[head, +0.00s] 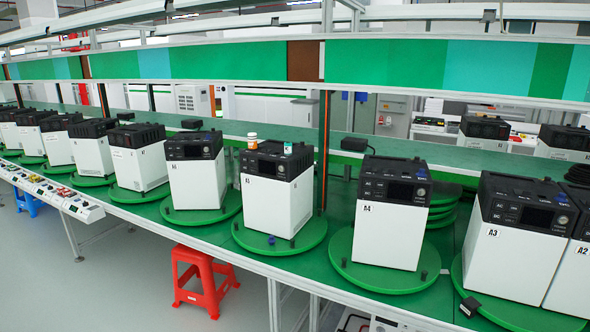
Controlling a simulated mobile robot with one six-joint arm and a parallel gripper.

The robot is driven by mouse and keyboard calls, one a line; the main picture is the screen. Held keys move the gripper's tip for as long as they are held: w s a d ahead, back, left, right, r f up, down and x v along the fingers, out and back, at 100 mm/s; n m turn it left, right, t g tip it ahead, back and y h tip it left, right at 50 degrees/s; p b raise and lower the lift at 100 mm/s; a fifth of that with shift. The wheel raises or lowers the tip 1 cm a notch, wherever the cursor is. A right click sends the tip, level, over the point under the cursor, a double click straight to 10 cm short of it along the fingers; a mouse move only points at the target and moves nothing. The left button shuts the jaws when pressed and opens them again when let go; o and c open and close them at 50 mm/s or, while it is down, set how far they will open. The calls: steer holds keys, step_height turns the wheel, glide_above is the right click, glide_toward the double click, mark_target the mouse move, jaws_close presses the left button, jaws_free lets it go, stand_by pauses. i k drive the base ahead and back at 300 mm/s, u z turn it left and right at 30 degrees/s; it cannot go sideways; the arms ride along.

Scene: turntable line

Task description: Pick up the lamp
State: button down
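I cannot pick out a lamp for certain in the head view. A small orange and white object (252,141) stands on top of a black-and-white unit (278,192) near the middle. A small white and teal object (288,148) stands on the same unit, to the right. A small blue object (271,240) lies on the green turntable (310,236) in front of that unit. These objects are too small to identify surely. My gripper is not in view.
Several similar units, including one marked A4 (376,235) and one marked A3 (505,260), stand on green turntables along the bench. A metal rail (190,238) edges the bench. A red stool (204,280) stands on the grey floor (120,290), which is otherwise open at the lower left.

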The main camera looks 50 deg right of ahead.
mark_target(252, 138)
steer(key=z, duration=0.95)
steer(key=i, duration=0.75)
steer(key=u, duration=0.7)
steer(key=i, duration=1.25)
